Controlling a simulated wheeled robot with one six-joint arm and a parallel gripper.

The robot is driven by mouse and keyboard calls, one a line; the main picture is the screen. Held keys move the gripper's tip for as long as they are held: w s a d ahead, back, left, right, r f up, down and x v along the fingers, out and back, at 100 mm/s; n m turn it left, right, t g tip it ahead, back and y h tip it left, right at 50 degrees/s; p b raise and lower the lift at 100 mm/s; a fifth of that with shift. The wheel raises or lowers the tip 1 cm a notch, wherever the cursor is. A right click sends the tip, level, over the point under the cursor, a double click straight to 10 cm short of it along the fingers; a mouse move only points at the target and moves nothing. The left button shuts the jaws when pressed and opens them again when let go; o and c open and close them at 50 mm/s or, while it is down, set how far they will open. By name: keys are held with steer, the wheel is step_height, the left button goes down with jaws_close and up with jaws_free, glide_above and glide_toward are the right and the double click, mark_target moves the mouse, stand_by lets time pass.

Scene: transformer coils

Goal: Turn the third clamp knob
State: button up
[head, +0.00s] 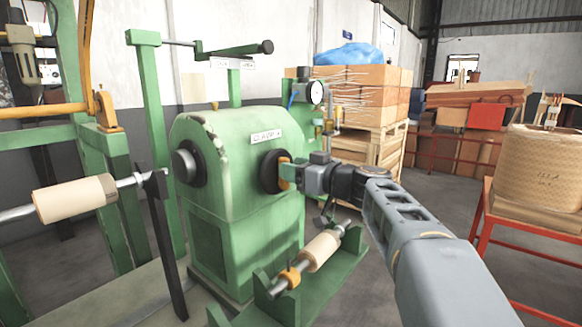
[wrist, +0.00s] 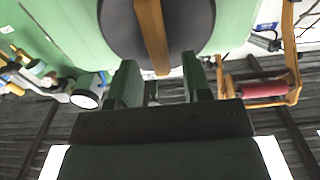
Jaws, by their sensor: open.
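A round black knob (head: 270,172) sits on the right face of the green machine (head: 222,150), under a small white label plate. It shows as a dark disc (wrist: 190,28) at the top of the wrist view, crossed by a tan bar (wrist: 151,25). My gripper (head: 287,173) is at this knob, its fingers facing it. In the wrist view my gripper (wrist: 160,68) is open, with the bar's lower end between the fingertips and gaps at both sides. A second black round part (head: 187,163) is on the machine's left side. I cannot tell which is the third knob.
A pale coil on a shaft (head: 75,198) is at the left, beside a dark upright post (head: 162,240). Another small coil (head: 320,250) lies on a green stand below my gripper. A gauge (head: 315,92) stands behind the machine. Stacked boxes (head: 365,78) are at the back.

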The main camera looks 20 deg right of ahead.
steer(key=shift+w+a, duration=0.45)
steer(key=shift+w, duration=0.1)
jaws_close()
